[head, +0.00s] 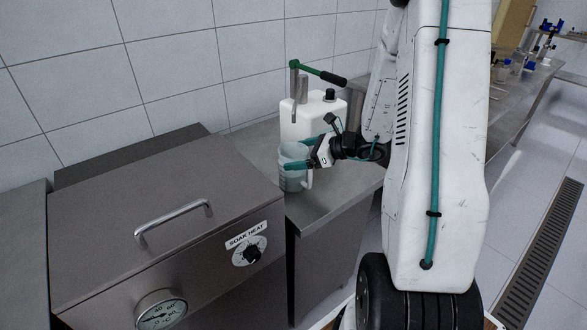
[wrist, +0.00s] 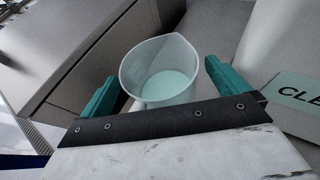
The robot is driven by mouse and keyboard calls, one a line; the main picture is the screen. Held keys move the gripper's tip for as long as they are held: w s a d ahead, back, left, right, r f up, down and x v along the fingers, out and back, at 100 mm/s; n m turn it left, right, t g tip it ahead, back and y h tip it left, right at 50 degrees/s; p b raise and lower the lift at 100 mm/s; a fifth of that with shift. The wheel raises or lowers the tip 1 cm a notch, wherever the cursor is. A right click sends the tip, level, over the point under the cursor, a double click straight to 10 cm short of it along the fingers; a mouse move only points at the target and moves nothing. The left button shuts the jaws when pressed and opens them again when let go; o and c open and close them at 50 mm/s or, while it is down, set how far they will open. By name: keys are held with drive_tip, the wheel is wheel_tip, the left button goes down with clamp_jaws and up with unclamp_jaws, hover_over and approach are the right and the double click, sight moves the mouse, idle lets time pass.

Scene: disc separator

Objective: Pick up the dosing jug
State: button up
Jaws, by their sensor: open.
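The dosing jug (head: 292,178) is a translucent whitish jug with a handle on its right side. It stands upright on the steel counter beside the soak tank. In the wrist view the jug (wrist: 161,75) shows from above, with pale green liquid or a pale green bottom inside. My gripper (head: 312,153) is at the jug, with its teal fingers open. In the wrist view the two fingers of my gripper (wrist: 160,85) lie on either side of the jug, with a visible gap at the right finger. Contact at the left finger is unclear. The jug's lower near side is hidden by the gripper body.
A steel soak tank (head: 150,185) with a bar handle, dial and gauge stands close on the left. Bare counter (head: 335,195) lies right of the jug.

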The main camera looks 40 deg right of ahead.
drive_tip(key=c, duration=1.3)
drive_tip(key=shift+r, duration=0.1)
